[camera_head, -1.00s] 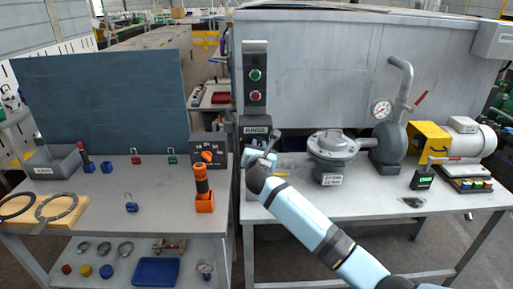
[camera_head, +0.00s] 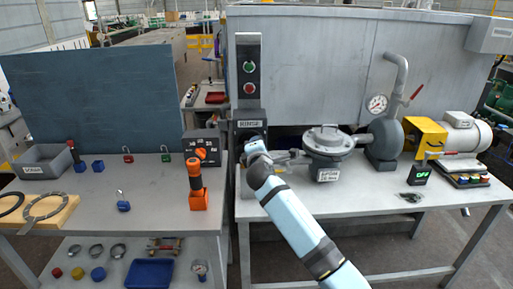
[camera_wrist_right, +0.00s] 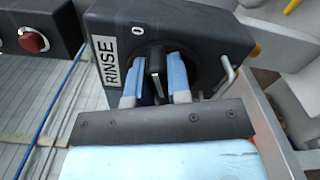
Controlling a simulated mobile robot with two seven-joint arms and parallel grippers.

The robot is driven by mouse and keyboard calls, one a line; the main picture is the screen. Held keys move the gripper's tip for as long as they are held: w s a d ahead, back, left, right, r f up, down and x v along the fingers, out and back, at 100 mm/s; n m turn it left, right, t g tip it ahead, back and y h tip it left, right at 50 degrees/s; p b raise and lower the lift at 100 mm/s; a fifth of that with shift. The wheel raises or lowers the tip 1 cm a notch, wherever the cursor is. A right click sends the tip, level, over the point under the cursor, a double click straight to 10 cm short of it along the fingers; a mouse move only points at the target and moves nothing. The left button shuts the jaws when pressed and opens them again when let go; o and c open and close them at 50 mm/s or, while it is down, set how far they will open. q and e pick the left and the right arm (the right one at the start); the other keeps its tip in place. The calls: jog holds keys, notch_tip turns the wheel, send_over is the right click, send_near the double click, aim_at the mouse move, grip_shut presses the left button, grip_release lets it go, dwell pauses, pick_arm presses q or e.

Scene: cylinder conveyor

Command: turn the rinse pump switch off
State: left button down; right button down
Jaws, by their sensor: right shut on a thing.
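The rinse pump switch is a dark box (camera_wrist_right: 205,48) with a white RINSE label (camera_wrist_right: 105,60) and a "0" mark beside its black knob (camera_wrist_right: 156,62). In the head view its RINSE label (camera_head: 250,124) shows at the left end of the right table, below the button panel. My right gripper (camera_wrist_right: 157,75) is shut on the knob, with one blue finger on each side. In the wrist view the knob lies roughly up and down the picture. In the head view my right gripper (camera_head: 254,149) hides the knob. My left gripper is not in view.
A panel with a green and a red button (camera_head: 249,88) stands above the switch. The grey pump housing (camera_head: 327,142) is close to the right of my gripper. A metal shackle (camera_wrist_right: 228,76) sits beside the knob. An orange tool (camera_head: 197,188) stands left on the other table.

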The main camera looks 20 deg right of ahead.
jog(key=shift+f+m+b, duration=0.25)
jog(key=shift+m+b, duration=0.2)
jog(key=shift+m, duration=0.5)
jog(key=shift+f+m+b, duration=0.2)
jog(key=shift+m+b, duration=0.25)
jog(key=shift+m, duration=0.5)
jog(key=c, duration=1.1)
grip_release()
jog(key=shift+o, duration=0.2)
jog(key=shift+s, duration=0.1)
jog(key=v, duration=1.3)
jog(key=shift+s, duration=0.35)
